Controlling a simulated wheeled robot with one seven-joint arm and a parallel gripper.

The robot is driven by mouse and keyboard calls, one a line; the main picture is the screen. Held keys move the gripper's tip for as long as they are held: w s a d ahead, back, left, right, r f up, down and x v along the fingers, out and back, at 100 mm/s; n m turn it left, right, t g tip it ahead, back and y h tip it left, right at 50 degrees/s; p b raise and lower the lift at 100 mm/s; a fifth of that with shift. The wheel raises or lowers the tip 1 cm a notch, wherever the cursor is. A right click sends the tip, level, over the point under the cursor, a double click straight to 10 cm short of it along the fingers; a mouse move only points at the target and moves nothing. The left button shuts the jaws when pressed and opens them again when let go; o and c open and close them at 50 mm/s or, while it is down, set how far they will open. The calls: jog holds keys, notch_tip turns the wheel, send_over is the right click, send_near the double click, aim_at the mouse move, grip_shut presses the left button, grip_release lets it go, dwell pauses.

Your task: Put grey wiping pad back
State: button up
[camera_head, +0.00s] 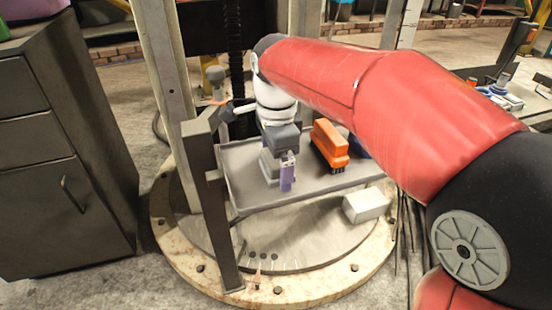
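My gripper (284,158) points down over the left part of a grey metal tray (240,200). A grey block (268,167), which looks like the wiping pad, shows right beside and partly behind the gripper's end, at the tray. I cannot tell whether it is held between the fingers or only stands behind them. A small purple piece (287,173) shows at the gripper's lower end; I cannot tell if it is a fingertip or a separate thing. The finger opening is too small and covered to judge.
A white block (366,205) lies below the tray's right front. A grey post (212,190) rises at the tray's left. A dark cabinet (60,150) stands far left.

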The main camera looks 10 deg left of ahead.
notch_tip(320, 180, up, 12)
jog(key=s+d+f+n+t, duration=0.1)
jog(key=s+d+f+n, duration=0.15)
jog(key=d, duration=0.55)
jog(key=s+d+f+n+t, duration=0.1)
jog(key=s+d+n+t, duration=0.15)
jog(key=d, duration=0.65)
jog(key=s+d+f+n+t, duration=0.2)
jog(key=s+d+f+n, duration=0.4)
jog(key=s+d+f, duration=0.3)
notch_tip(320, 180, down, 2)
jog(key=shift+s+f+n+p, duration=0.1)
jog(key=shift+s+n+p, duration=0.2)
jog(key=shift+p, duration=0.15)
jog(key=shift+d, duration=0.1)
